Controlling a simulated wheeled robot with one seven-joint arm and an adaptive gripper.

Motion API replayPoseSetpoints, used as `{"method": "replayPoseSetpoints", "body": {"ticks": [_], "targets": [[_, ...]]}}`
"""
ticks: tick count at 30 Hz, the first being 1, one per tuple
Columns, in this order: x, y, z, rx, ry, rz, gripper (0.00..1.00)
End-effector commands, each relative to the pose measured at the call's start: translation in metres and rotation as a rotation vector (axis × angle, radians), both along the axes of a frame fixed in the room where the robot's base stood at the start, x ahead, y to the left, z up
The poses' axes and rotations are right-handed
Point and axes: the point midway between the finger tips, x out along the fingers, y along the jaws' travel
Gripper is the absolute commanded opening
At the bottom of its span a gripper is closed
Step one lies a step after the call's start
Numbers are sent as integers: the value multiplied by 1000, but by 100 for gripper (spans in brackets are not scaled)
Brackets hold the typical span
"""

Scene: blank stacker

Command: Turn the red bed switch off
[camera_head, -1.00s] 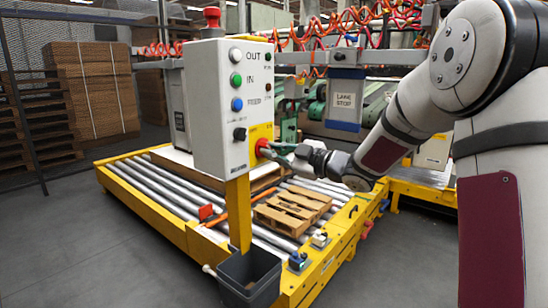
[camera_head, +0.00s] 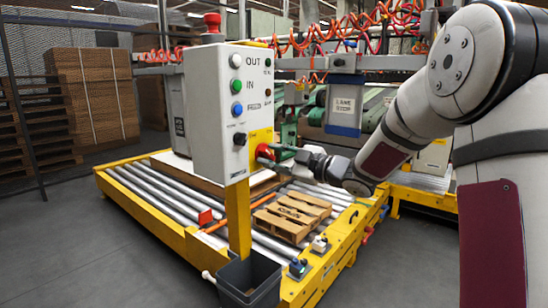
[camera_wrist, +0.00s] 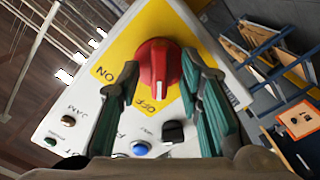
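The red switch (camera_wrist: 158,62) is a round knob with a raised ridge on a yellow plate (camera_wrist: 185,28) in the wrist view. ON is printed to its left and OFF below it. The ridge runs roughly up and down in that view, its lower end beside OFF. My gripper (camera_wrist: 160,88) has one finger on each side of the knob, with gaps visible, so it looks open.
Behind lies a roller conveyor (camera_head: 150,190) with a wooden pallet (camera_head: 290,217).

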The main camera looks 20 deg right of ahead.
Motion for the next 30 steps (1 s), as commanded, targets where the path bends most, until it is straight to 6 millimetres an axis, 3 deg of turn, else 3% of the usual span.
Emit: {"method": "replayPoseSetpoints", "body": {"ticks": [5,21,30], "targets": [[-10,-8,0,0,1,-2,33],[-88,-64,-1,0,2,-3,33],[-98,-71,0,-1,1,0,33]]}}
